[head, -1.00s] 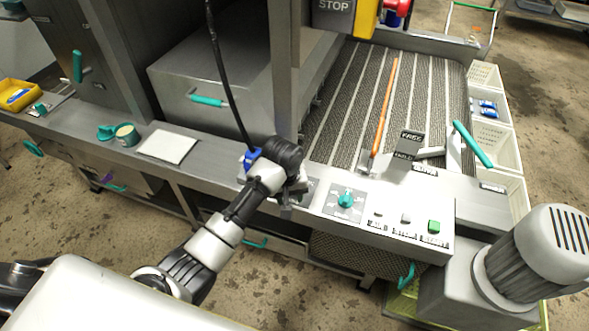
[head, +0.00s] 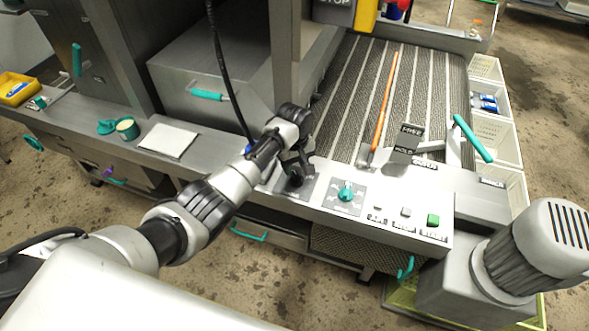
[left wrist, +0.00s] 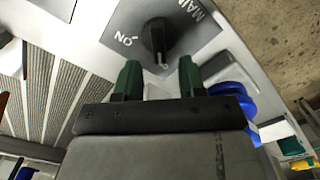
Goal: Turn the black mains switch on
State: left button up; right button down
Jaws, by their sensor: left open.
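The black mains switch (left wrist: 157,40) is a rotary knob on a grey plate lettered "MAINS" and "ON" in the left wrist view. The light mark on its end points down toward my gripper, away from the "ON" lettering at its left. My left gripper (left wrist: 158,78) is open, its two green-tipped fingers either side of the knob's line and just short of it, with nothing between them. In the head view my left gripper (head: 294,174) is over the switch plate (head: 307,191) at the console's left part, partly hiding the switch. My right gripper is not in view.
A teal rotary knob (head: 346,194) and a green button (head: 433,220) are to the right on the same console. A blue object (left wrist: 232,98) is close beside the right finger in the wrist view. A black cable (head: 226,75) hangs behind my arm.

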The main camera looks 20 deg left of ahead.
pick_arm(q)
jog(key=shift+f, duration=1.4)
grip_shut()
